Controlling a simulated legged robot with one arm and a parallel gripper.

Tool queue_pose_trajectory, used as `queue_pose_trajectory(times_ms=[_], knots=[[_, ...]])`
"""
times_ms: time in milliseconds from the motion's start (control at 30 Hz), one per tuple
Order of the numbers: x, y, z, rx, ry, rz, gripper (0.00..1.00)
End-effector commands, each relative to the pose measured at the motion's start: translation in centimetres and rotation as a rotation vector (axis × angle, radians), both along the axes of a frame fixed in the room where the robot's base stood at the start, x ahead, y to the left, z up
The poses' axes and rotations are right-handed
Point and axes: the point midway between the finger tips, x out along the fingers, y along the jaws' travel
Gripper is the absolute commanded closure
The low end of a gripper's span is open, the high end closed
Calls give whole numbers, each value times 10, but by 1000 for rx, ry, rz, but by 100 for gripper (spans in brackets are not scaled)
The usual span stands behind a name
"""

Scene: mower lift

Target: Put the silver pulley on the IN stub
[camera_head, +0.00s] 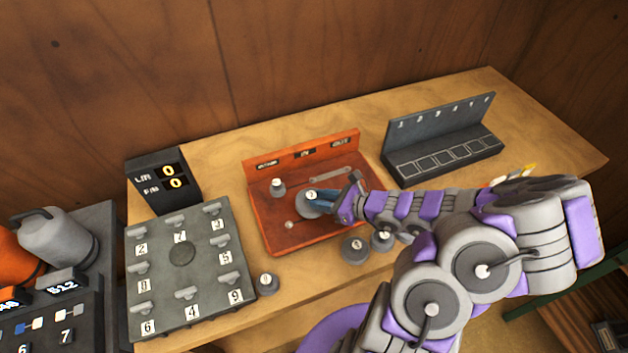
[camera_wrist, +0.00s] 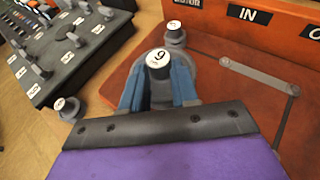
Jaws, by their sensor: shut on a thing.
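My gripper (camera_head: 326,199) is shut on a silver pulley (camera_head: 309,207) with a numbered white cap. In the wrist view the blue fingers (camera_wrist: 160,92) stand on either side of the pulley's hub (camera_wrist: 159,72), which has a cap reading 6 or 9. The pulley is over the middle of the red board (camera_head: 268,228), below the IN label (camera_wrist: 248,14). The IN stub is hidden, and I cannot tell whether the pulley sits on it. A smaller grey pulley (camera_head: 278,188) stands beside it on the board's left; it also shows in the wrist view (camera_wrist: 174,36).
A grey link bar (camera_head: 329,177) lies on the board's right side. Other capped pulleys (camera_head: 354,250) stand in front of the board, and one (camera_head: 267,284) stands at the left. A numbered panel (camera_head: 183,277) and a dark slotted rack (camera_head: 440,140) flank the board.

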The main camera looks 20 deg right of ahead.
Motion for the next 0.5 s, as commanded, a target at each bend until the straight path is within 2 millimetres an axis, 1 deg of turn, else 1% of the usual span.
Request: queue_pose_trajectory(times_ms=[33, 100, 200, 267, 367, 500], knots=[[-7, -2, -3, 2, -1, 7, 100], [-15, -3, -6, 1, -3, 18, 100], [-22, -2, -8, -1, -4, 26, 100], [-23, -2, -9, -4, -3, 28, 100], [-18, -6, -14, -8, -3, 31, 100], [-1, -13, -19, -8, -4, 34, 100]])
